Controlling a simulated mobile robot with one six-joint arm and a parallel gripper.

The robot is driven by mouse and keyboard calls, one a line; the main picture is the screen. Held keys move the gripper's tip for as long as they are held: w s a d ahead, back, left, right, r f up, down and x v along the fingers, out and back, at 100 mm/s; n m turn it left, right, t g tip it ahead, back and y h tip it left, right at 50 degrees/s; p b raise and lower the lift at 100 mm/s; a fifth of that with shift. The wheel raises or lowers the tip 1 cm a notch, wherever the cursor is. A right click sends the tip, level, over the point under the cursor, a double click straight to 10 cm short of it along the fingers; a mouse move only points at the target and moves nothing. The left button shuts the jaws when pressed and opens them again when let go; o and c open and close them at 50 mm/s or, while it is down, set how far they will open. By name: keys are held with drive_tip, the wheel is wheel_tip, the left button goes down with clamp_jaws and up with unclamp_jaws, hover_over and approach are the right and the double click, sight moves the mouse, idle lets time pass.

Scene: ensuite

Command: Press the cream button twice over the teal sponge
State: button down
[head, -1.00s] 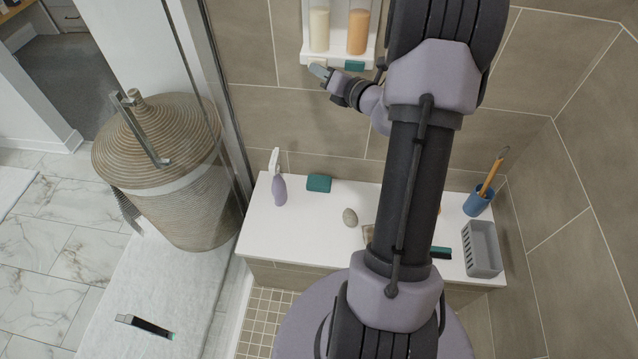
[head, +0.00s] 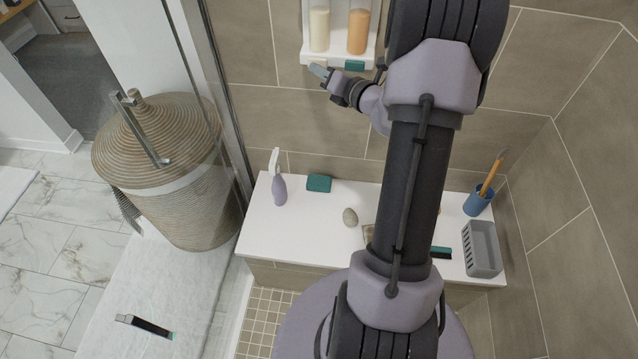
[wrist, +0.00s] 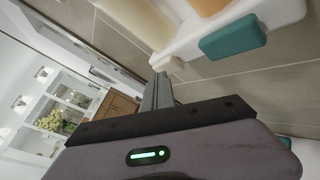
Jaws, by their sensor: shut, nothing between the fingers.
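A wall dispenser (head: 309,50) holds a cream chamber (head: 319,30) and an orange chamber (head: 358,32). The teal button (head: 354,65) is under the orange side and shows large in the wrist view (wrist: 232,37). The cream button (wrist: 165,64) shows at the dispenser's lower edge in the wrist view, just beyond my fingertips. In the head view my gripper covers most of it. My gripper (head: 319,71) is shut and empty, just below the cream side. I cannot tell whether it touches the button. The teal sponge (head: 318,183) lies on the white bench, below my gripper in the picture.
The white bench (head: 300,225) also bears a purple spray bottle (head: 279,190), a stone (head: 350,217), a blue cup with a brush (head: 478,202) and a grey basket (head: 482,250). A glass panel edge and a wicker hamper (head: 160,170) stand left.

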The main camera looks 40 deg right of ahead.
drive_tip(key=shift+w+d, duration=0.1)
drive_tip(key=shift+d, duration=0.05)
idle(0.4)
drive_tip(key=shift+w+d, duration=0.1)
drive_tip(key=shift+d, duration=0.1)
drive_tip(key=shift+r, duration=0.1)
drive_tip(key=shift+a+p, duration=0.2)
drive_tip(key=shift+p, duration=0.1)
drive_tip(key=s+a, duration=0.4)
drive_tip(key=shift+a+b, duration=0.3)
drive_tip(key=shift+b, duration=0.05)
idle(2.4)
